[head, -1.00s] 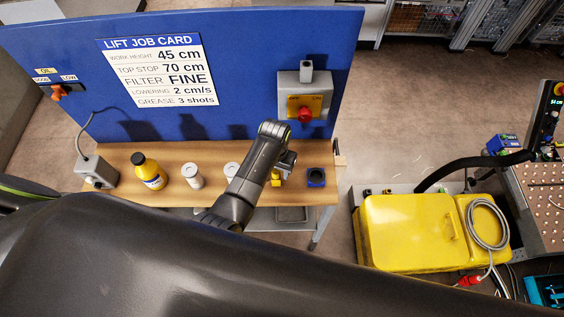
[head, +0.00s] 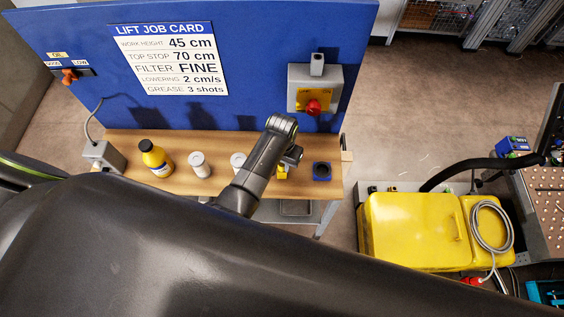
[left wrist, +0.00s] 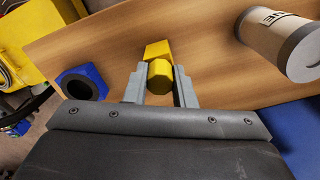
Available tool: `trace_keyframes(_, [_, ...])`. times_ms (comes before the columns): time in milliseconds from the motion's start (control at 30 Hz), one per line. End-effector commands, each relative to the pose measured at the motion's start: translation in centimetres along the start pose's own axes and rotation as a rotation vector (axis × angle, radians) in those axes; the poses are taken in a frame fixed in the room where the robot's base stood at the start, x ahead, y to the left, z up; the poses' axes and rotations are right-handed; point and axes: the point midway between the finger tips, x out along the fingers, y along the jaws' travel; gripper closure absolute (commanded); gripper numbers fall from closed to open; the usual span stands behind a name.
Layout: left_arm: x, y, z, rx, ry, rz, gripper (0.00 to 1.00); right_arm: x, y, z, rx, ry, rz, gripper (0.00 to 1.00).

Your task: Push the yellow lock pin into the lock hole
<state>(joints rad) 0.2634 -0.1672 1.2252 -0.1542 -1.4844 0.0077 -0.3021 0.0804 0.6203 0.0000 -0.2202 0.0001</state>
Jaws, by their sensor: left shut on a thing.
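In the left wrist view a yellow many-sided piece, apparently the lock pin (left wrist: 161,75), sits between the fingers of my left gripper (left wrist: 161,88), which is shut on it. A yellow block (left wrist: 157,49) shows right behind it; I cannot tell whether the two are joined. In the head view my left gripper (head: 291,158) is low over the bench, with yellow (head: 282,174) showing beside it. A grey switch box (head: 314,88) with a yellow plate and red knob is on the blue panel. I cannot make out a lock hole for certain. My right gripper is not in view.
A blue block with a dark round opening (head: 321,171) stands on the wooden bench (head: 225,150), right of my gripper. A yellow bottle (head: 155,158) and white canisters (head: 199,164) stand to the left. The blue panel (head: 265,60) rises behind. A yellow machine (head: 410,230) is at right.

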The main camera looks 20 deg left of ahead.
Motion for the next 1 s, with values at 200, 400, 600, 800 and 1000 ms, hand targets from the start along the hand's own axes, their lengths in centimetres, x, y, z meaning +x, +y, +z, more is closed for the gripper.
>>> trace_keyframes(200, [-0.2, 0.0, -0.1, 0.0, 0.001, 0.0, 1.0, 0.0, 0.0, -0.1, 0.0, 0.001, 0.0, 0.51])
trace_keyframes(400, [-1.0, 0.0, -0.1, 0.001, 0.001, 0.0, 1.0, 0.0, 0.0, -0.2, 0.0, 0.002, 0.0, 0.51])
trace_keyframes(600, [-1.8, 0.0, -0.1, 0.001, 0.001, 0.0, 1.0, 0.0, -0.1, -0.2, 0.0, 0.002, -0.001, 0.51])
trace_keyframes(800, [-2.6, 0.0, 0.0, 0.0, 0.001, 0.001, 1.0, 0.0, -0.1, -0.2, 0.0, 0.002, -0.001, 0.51])
trace_keyframes(1000, [-3.4, 0.0, 0.0, 0.0, 0.001, 0.0, 1.0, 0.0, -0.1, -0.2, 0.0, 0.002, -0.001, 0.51])
